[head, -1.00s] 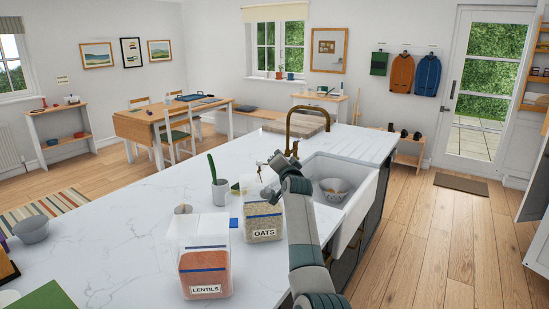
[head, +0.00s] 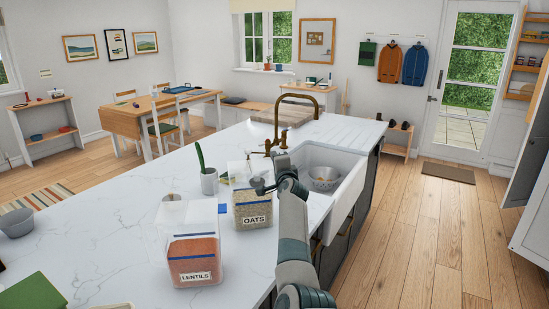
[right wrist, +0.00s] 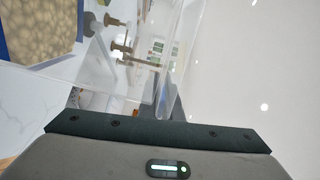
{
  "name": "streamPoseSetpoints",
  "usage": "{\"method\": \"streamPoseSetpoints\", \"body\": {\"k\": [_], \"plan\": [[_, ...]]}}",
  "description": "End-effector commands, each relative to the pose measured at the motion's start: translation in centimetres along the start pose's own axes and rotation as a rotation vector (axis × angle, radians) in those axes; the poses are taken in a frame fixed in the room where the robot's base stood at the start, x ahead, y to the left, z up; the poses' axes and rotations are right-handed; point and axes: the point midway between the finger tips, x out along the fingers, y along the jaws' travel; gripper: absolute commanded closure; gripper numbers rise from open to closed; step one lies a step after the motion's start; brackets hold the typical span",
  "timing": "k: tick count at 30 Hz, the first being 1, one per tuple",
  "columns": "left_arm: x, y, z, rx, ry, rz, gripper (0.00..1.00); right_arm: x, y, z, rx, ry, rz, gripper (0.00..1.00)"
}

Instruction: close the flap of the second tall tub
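The clear tub labelled OATS (head: 252,212) stands upright on the white counter, part full of pale oats. A clear panel, seemingly its flap (head: 236,171), stands raised at its top. The clear tub labelled LENTILS (head: 194,260) stands nearer, holding orange lentils; how its top sits is hard to make out. My right gripper (head: 262,186) is over the right side of the oats tub's top, close to the flap; contact is unclear. In the right wrist view, oats (right wrist: 38,28) and clear plastic show close ahead. Its finger opening is not clear. My left gripper is out of view.
A plant pot (head: 209,181) stands behind the tubs. The sink (head: 345,190) with a bowl (head: 324,178) and the brass tap (head: 283,130) lie behind and right of my right arm. A grey bowl (head: 16,223) stands far left. The counter's left middle is clear.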

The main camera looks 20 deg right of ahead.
Motion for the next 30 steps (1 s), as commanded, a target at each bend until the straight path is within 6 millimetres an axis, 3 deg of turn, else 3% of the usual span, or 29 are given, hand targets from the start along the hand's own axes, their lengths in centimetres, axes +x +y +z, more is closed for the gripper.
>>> {"method": "streamPoseSetpoints", "body": {"k": [13, 16, 30], "plan": [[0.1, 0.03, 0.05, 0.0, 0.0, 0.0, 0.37, -0.06, 0.87, 0.26, -0.006, -0.005, 0.01, 1.0], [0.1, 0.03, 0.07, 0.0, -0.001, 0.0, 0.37, -0.06, 0.86, 0.25, -0.006, -0.005, 0.01, 0.77], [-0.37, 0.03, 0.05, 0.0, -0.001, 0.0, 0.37, -0.33, 0.42, 0.14, -0.004, -0.003, 0.006, 0.77]]}}
